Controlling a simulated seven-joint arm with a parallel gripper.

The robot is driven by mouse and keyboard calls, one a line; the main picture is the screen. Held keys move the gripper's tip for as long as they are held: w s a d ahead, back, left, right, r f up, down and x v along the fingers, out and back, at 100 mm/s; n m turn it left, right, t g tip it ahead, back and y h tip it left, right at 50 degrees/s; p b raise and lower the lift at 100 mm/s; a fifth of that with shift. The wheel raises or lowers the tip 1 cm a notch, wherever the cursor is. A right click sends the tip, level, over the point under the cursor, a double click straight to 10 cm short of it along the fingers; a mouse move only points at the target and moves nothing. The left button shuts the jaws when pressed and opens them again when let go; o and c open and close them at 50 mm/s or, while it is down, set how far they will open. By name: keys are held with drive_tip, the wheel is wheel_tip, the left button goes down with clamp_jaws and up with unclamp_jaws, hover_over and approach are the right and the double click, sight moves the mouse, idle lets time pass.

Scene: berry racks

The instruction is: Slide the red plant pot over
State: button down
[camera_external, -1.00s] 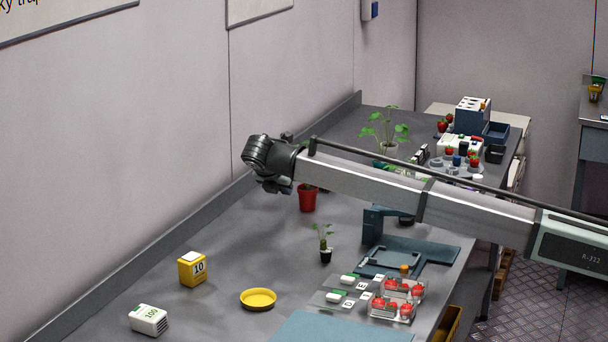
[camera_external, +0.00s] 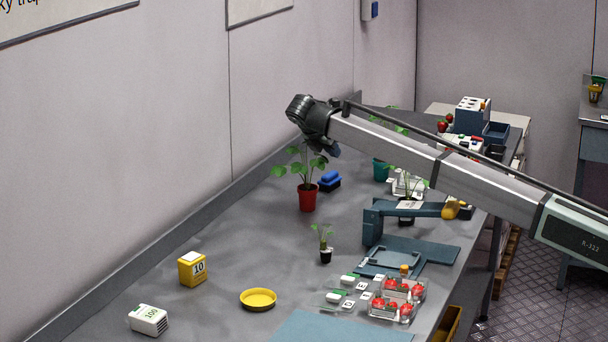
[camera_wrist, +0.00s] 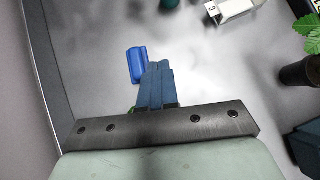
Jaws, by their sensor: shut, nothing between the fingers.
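The red plant pot (camera_external: 308,199) stands upright on the grey bench, with a leafy green plant in it. My gripper (camera_external: 335,152) is raised above the bench, up and to the right of the pot, and apart from it. In the wrist view its blue fingers (camera_wrist: 157,68) are together with nothing between them. The pot itself does not show in the wrist view; only a small bit of green shows beside the fingers.
A blue block (camera_external: 329,180) lies just right of and behind the red pot; it also shows in the wrist view (camera_wrist: 137,64). A small black pot (camera_external: 326,256) and a yellow dish (camera_external: 258,298) stand nearer. A blue-grey stand (camera_external: 374,226) is to the right.

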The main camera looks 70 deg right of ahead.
drive_tip(key=s+d+f+y, duration=0.1)
drive_tip(key=d+f+y, duration=0.25)
drive_tip(key=d, duration=0.75)
drive_tip(key=w+a+y, duration=0.1)
drive_tip(key=w+a+t+y, duration=0.1)
drive_tip(key=a, duration=0.1)
drive_tip(key=w+a+f+y, duration=0.1)
drive_tip(key=shift+a+n+y, duration=0.15)
drive_tip(key=shift+n+y, duration=0.15)
drive_tip(key=shift+y, duration=0.05)
drive_tip(key=w+a+n+t+y, duration=0.1)
drive_tip(key=w+a+n+y, duration=0.15)
drive_tip(key=a, duration=0.25)
approach(305, 190)
drive_tip(key=shift+y, duration=0.35)
wheel_tip(305, 190, down, 6)
drive_tip(key=shift+a+r, duration=0.1)
drive_tip(key=shift+r, duration=0.05)
drive_tip(key=shift+a+f, duration=0.15)
drive_tip(key=shift+f, duration=0.6)
drive_tip(key=shift+f, duration=0.15)
